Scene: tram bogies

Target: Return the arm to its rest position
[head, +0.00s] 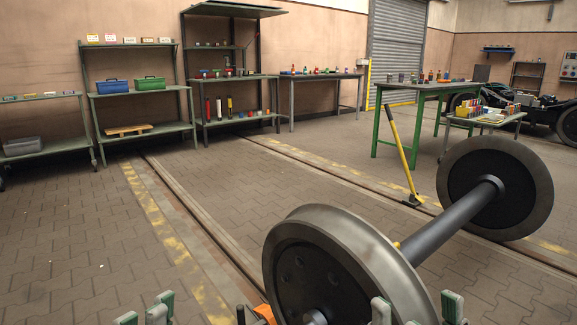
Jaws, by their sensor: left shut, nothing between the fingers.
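My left gripper (146,313) shows at the bottom edge, left of the middle. Only its grey fingertips with green pads are in view. It is shut with nothing between its fingers, above the paved floor. My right gripper (417,311) shows at the bottom edge on the right, in front of the near wheel. Only its grey and green finger parts are in view, and I cannot tell whether it is open. Both arms are out of view below the picture.
A large wheelset (440,228) stands close in front at the right. A yellow-handled bar (400,157) stands behind it. A green workbench (425,87) and a small cart (485,117) are beyond. Shelves (140,92) line the back wall. The paved floor (65,235) at the left is clear.

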